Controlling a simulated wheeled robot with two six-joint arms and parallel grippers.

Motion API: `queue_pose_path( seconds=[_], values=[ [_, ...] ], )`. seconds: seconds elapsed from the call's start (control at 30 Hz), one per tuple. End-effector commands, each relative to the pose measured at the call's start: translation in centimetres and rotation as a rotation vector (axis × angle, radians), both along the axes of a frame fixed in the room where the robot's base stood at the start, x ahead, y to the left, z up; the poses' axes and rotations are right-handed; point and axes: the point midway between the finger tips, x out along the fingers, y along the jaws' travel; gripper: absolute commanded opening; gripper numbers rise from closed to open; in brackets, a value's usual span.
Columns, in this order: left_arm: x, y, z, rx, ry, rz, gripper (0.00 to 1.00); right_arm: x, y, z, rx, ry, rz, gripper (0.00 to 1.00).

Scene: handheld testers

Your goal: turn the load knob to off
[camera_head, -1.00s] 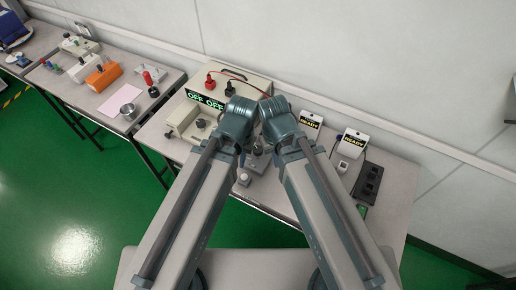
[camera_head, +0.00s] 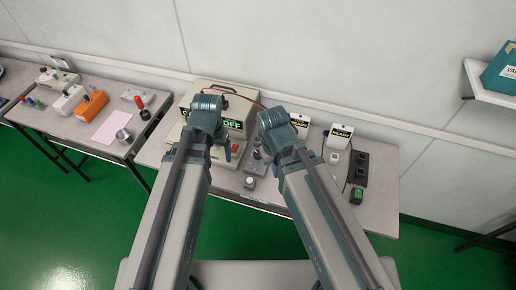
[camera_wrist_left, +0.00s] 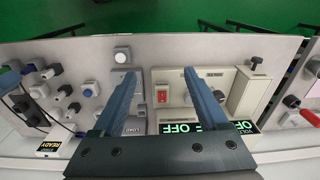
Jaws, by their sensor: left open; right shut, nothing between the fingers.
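A small grey load unit, its LOAD label (camera_wrist_left: 134,130) readable, lies on the bench in the left wrist view, partly behind one finger. Its knob is covered or too small to make out. My left gripper (camera_wrist_left: 160,76) is open, with one finger over the load unit and the other over the power supply (camera_wrist_left: 172,103). Nothing is between its fingers. In the head view the left gripper (camera_head: 228,151) hangs in front of the power supply, whose display (camera_head: 232,125) shows OFF. My right arm ends right of it, and its fingers are hidden behind the wrist.
A white push button (camera_head: 250,182) stands near the bench's front edge. Two READY testers (camera_head: 340,136) and black socket blocks (camera_head: 358,168) are to the right. A red cable runs above the supply. Another bench with an orange unit (camera_head: 91,106) is left.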

Motion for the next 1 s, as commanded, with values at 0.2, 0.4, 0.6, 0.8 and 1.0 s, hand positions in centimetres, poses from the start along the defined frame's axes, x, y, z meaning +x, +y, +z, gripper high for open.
queue_pose_path(
  seconds=[0.2,0.4,0.6,0.8,1.0],
  values=[
    [3.5,-1.3,1.1,-0.006,-0.003,-0.227,0.77,0.0,0.0,1.1,0.000,0.000,0.000,0.00],
    [6.2,-4.5,1.3,-0.001,0.009,-0.526,0.77,0.0,0.0,1.3,0.000,0.000,0.000,0.00],
    [8.9,-9.5,1.3,0.006,0.026,-0.908,0.77,0.0,0.0,1.3,0.000,0.000,0.000,0.00],
    [9.8,-12.6,1.3,0.009,0.041,-1.153,0.77,0.0,0.0,1.3,0.000,0.000,0.000,0.00],
    [9.8,-13.0,1.3,0.010,0.043,-1.192,0.77,0.0,0.0,1.3,0.000,0.000,0.000,0.00]
  ],
)
